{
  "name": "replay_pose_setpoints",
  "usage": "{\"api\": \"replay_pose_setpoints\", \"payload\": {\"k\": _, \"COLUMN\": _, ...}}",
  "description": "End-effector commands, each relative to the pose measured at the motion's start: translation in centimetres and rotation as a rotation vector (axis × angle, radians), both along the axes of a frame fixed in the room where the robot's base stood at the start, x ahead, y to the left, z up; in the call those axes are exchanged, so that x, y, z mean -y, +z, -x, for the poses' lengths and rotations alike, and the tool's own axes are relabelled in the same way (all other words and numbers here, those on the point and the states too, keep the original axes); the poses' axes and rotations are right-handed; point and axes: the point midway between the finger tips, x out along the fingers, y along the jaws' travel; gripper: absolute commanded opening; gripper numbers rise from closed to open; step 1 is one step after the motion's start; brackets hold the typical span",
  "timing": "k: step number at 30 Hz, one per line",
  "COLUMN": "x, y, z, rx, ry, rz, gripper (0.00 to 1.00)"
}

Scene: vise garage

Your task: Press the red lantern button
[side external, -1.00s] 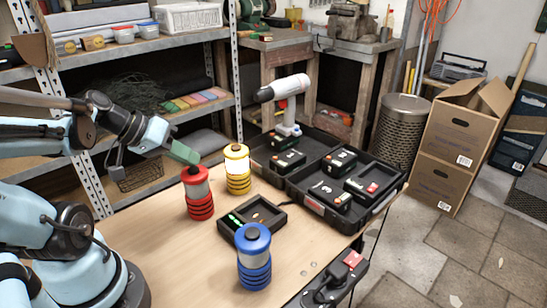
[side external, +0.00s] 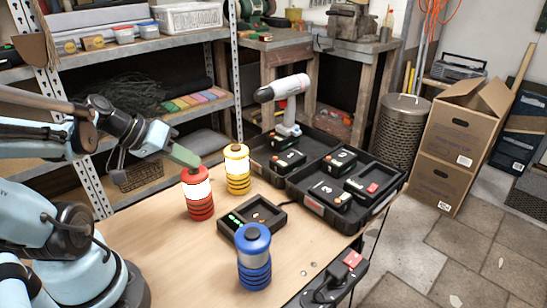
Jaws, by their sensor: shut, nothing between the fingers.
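The red lantern (side external: 198,196) stands upright on the wooden table, and its middle band glows white. Its top button is hidden or nearly hidden by my gripper (side external: 186,156), whose green fingers are shut and empty. The fingertips are at the top of the red lantern and appear to touch it. The yellow lantern (side external: 237,170) stands behind and to the right, and its band also glows. The blue lantern (side external: 254,262) stands at the front of the table, with its grey band unlit.
A small black tray (side external: 233,221) with green lights sits between the lanterns. A black power strip (side external: 337,278) is at the table's right edge. The front left of the table is clear.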

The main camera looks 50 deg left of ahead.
Motion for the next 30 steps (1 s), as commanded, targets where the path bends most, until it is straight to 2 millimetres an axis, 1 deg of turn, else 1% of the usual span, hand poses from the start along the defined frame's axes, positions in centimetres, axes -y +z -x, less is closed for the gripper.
{"api": "replay_pose_setpoints", "payload": {"k": 12, "x": 0.0, "y": 1.5, "z": 0.0, "rx": -0.001, "ry": -0.001, "rz": 0.0, "gripper": 0.0}}
{"api": "replay_pose_setpoints", "payload": {"k": 24, "x": 0.0, "y": 1.8, "z": 0.0, "rx": 0.0, "ry": 0.0, "rz": 0.0, "gripper": 0.0}}
{"api": "replay_pose_setpoints", "payload": {"k": 26, "x": 0.0, "y": 2.1, "z": 0.0, "rx": 0.0, "ry": 0.0, "rz": 0.0, "gripper": 0.0}}
{"api": "replay_pose_setpoints", "payload": {"k": 30, "x": 0.0, "y": 3.3, "z": 0.0, "rx": 0.0, "ry": 0.0, "rz": 0.0, "gripper": 0.0}}
